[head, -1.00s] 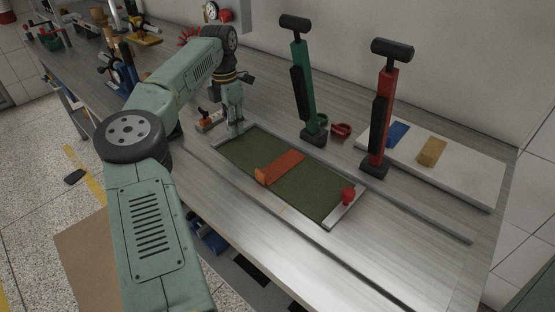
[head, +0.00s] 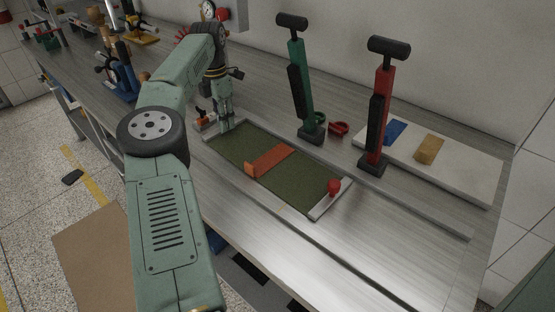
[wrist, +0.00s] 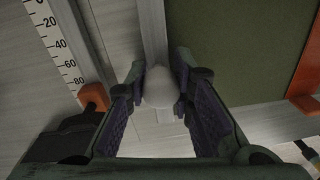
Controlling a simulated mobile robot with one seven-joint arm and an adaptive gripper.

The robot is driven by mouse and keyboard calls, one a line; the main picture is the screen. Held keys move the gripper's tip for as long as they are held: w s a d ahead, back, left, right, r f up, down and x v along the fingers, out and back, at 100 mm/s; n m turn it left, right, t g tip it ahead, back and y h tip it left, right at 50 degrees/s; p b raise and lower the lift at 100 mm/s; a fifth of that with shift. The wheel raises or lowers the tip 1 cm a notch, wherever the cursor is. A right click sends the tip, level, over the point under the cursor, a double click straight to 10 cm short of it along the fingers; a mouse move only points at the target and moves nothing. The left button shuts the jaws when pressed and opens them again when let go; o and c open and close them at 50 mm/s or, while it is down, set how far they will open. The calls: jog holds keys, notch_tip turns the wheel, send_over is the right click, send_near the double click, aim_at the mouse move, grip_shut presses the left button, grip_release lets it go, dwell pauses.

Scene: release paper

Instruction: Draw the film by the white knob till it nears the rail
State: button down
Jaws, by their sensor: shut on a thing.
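The white knob (wrist: 160,88) sits between the fingers of my gripper (wrist: 160,92) in the wrist view, with the jaws shut on it. It stands on a pale bar (wrist: 153,35) at the edge of the dark green film. In the head view my gripper (head: 224,127) is at the left end of the film (head: 300,183) and hides the knob. The film lies flat on the bench, crossed by an orange strip (head: 272,160). A red knob (head: 334,187) stands on the pale bar at its right end. I cannot tell surely which metal strip is the rail.
A ruler (wrist: 60,45) with an orange-red block (wrist: 94,97) lies left of the gripper in the wrist view. Green (head: 303,85) and red (head: 379,115) hand pumps stand behind the film. A pale board (head: 460,175) is at right. The front right bench is clear.

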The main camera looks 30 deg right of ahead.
jog(key=shift+w+a, duration=0.3)
jog(key=shift+w, duration=0.65)
